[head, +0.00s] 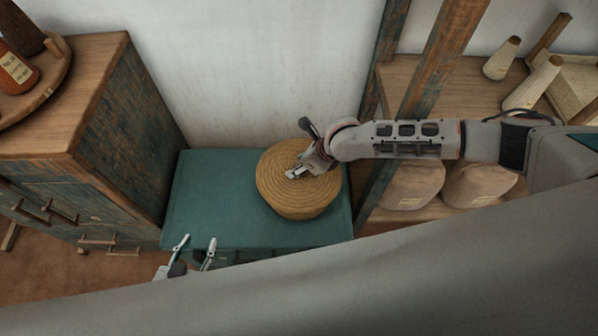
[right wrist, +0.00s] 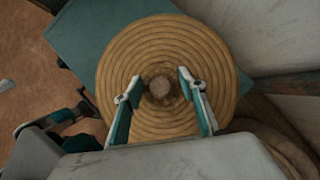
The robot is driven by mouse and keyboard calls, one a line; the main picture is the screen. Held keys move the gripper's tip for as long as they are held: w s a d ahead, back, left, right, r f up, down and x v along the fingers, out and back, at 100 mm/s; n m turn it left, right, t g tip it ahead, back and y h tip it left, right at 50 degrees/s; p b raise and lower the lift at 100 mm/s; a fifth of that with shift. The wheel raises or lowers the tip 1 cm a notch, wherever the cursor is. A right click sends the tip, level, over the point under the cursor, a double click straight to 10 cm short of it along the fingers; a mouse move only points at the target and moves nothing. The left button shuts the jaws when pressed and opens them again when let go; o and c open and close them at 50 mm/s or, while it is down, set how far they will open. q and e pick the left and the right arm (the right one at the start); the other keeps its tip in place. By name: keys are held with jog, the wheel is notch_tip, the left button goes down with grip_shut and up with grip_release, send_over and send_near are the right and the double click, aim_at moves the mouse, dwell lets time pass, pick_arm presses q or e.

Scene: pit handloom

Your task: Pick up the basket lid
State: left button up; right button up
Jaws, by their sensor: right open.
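The basket lid (head: 272,178) is a round, coiled tan straw disc on a basket (head: 297,213) that stands on a green chest top. In the right wrist view the lid (right wrist: 150,40) fills the middle, with a small brown knob (right wrist: 161,88) at its centre. My right gripper (head: 296,173) is over the lid's middle and hides the knob in the head view. In the right wrist view its open fingers (right wrist: 159,83) stand either side of the knob, with gaps; contact cannot be told. My left gripper (head: 195,246) is open and empty at the chest's front edge.
The green chest top (head: 215,190) is clear left of the basket. A wooden cabinet (head: 130,140) stands to the left. A wooden post (head: 440,55) and shelves with sacks (head: 412,188) and cones (head: 502,57) are to the right. A white wall is behind.

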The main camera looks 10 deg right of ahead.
aim_at(299, 164)
grip_shut()
jog(key=shift+r, duration=0.15)
notch_tip(299, 164, up, 20)
jog(key=p, duration=0.3)
dwell(0.4)
